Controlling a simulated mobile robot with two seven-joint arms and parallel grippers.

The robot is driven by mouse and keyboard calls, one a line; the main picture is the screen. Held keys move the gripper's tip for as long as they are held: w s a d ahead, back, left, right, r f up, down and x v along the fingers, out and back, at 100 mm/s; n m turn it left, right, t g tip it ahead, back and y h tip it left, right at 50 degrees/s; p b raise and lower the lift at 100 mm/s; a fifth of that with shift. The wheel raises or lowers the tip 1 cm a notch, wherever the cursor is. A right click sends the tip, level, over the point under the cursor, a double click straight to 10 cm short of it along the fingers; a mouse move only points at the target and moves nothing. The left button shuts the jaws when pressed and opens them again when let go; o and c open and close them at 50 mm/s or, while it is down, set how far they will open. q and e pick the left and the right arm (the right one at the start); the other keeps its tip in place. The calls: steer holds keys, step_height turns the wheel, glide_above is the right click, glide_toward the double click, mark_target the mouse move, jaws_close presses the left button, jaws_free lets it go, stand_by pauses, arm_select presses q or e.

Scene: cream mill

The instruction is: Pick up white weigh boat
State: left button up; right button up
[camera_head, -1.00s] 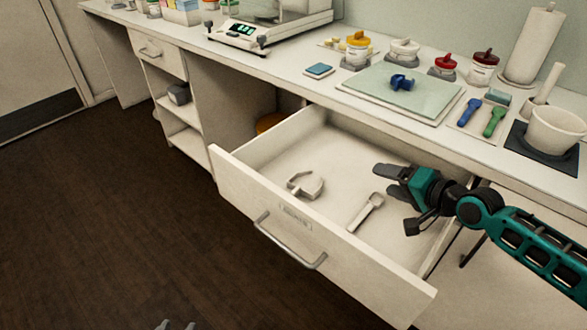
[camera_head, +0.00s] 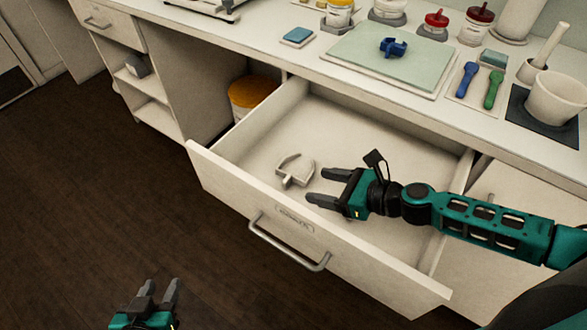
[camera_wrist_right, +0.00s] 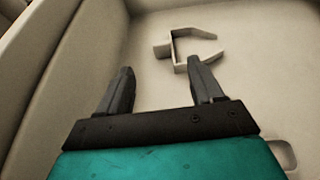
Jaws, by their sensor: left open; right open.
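The white weigh boat (camera_head: 297,168), a small pale piece with raised walls and a tab, lies on the floor of the open drawer (camera_head: 235,197). It also shows in the right wrist view (camera_wrist_right: 163,51), just beyond the fingertips. My right gripper (camera_head: 317,186) is open and empty over the drawer, its fingers pointing left just right of the boat, apart from it. The fingers show in the right wrist view (camera_wrist_right: 160,72). My left gripper (camera_head: 160,289) is open and empty at the bottom left, in front of the drawer.
The drawer walls surround the boat, and a metal handle (camera_head: 289,243) is on the front. The counter above holds a green mat (camera_head: 375,66), a blue spoon (camera_head: 467,79), a green spoon (camera_head: 493,89) and a mortar (camera_head: 557,98). An orange-lidded tub (camera_head: 252,92) stands under the counter.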

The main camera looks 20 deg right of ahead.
mark_target(287, 177)
steer(key=x, duration=0.5)
steer(key=shift+w+a+f, duration=0.15)
steer(key=shift+w, duration=0.1)
steer(key=b+x, duration=0.1)
steer(key=x, duration=0.4)
steer(key=shift+w, duration=0.1)
steer(key=shift+c, duration=0.2)
steer(key=shift+c, duration=0.8)
steer(key=c, duration=0.8)
steer(key=shift+c, duration=0.2)
steer(key=shift+r, duration=0.25)
